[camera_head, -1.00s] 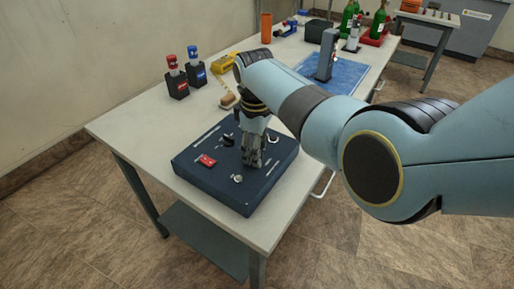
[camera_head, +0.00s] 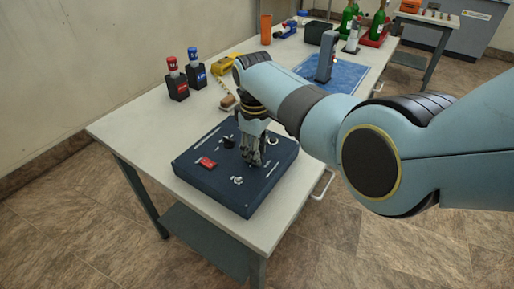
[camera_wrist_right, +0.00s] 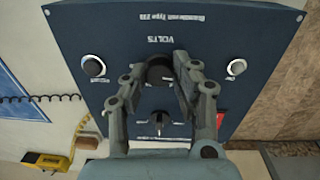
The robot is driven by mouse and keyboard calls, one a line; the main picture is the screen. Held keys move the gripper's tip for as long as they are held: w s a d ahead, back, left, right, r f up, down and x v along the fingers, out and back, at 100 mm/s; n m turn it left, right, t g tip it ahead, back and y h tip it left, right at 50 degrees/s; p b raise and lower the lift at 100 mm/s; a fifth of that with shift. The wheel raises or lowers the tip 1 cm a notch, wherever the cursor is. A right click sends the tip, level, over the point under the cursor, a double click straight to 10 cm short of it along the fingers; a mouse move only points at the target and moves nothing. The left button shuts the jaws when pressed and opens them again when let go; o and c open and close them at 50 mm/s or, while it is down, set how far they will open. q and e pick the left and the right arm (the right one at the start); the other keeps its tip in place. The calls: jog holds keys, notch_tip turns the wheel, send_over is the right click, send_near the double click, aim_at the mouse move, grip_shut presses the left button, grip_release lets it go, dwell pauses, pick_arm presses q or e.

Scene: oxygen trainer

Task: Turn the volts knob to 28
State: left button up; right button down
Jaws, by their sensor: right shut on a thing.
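The dark blue trainer box (camera_head: 215,190) sits on the table; its panel (camera_wrist_right: 215,35) fills much of the right wrist view. The black volts knob (camera_wrist_right: 158,72) is under the upside-down word VOLTS. My right gripper (camera_wrist_right: 161,72) is shut on this knob, a finger on either side. The knob's pointer and the scale around it cannot be read. In the head view the right gripper (camera_head: 252,158) points down at the panel and hides the knob. My left gripper is not in view.
The panel has round pale knobs left (camera_wrist_right: 94,66) and right (camera_wrist_right: 236,67), a black pointer knob (camera_wrist_right: 159,121) and a red part (camera_head: 207,162). A yellow tape measure (camera_head: 224,65) and two dark holders with red (camera_head: 177,86) and blue (camera_head: 195,74) tops stand behind.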

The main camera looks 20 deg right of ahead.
jog(key=m+p, duration=0.1)
jog(key=m, duration=0.2)
jog(key=shift+m, duration=0.3)
jog(key=m, duration=0.4)
jog(key=shift+m+p, duration=0.3)
jog(key=m, duration=0.4)
jog(key=shift+w, duration=0.1)
jog(key=m, duration=0.9)
jog(key=shift+m+g, duration=0.3)
jog(key=m, duration=0.9)
jog(key=shift+y+p, duration=0.3)
jog(key=shift+d+m, duration=0.1)
jog(key=shift+m, duration=1.6)
